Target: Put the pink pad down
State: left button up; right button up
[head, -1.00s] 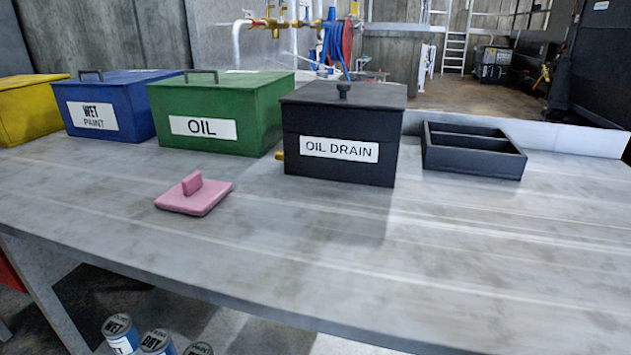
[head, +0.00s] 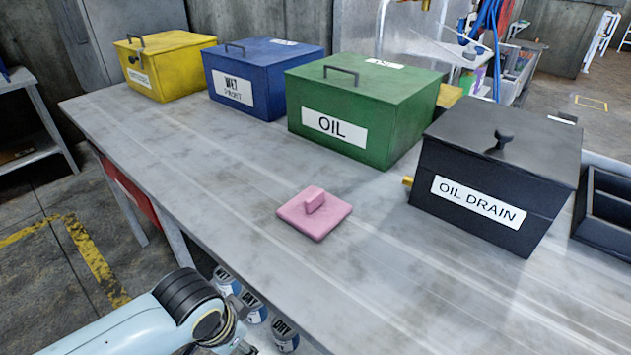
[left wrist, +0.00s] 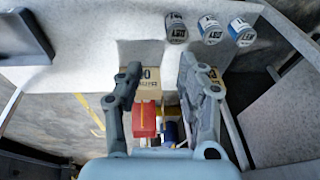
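The pink pad (head: 325,222) lies flat on the grey worktable (head: 190,150), its small raised handle on top. It sits in front of the green OIL box, and no gripper touches it. My left arm comes in at the bottom left of the head view, below the table's front edge and well short of the pad. My left gripper (left wrist: 160,72) shows in the left wrist view with its two fingers apart and nothing visibly held. The pad cannot be made out in that view. My right gripper is not in view.
Behind the pad stand the yellow box (head: 170,68), blue WET PAINT box (head: 262,75), green OIL box (head: 365,105) and black OIL DRAIN box (head: 495,175). A black tray (head: 600,225) is at the right. Cans (left wrist: 210,30) stand below the table. The table left of the pad is clear.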

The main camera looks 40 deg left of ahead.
pick_arm(q)
notch_tip(320, 180, up, 17)
jog(key=w+d+t+p, duration=0.1)
jog(key=w+p, duration=0.1)
jog(key=p, duration=0.2)
jog(key=h+p, duration=0.1)
jog(key=p, duration=0.1)
send_near(314, 195)
jog(key=f, duration=0.3)
jog(key=shift+w+a+f+t, duration=0.15)
jog(key=shift+w+f+t, duration=0.15)
jog(key=shift+w+t, duration=0.1)
jog(key=x, duration=0.6)
jog(key=shift+s+d, duration=0.1)
jog(key=shift+d, duration=0.15)
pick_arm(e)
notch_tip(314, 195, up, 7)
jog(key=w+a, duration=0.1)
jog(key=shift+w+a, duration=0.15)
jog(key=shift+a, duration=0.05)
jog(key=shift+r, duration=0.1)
pick_arm(q)
grip_shut()
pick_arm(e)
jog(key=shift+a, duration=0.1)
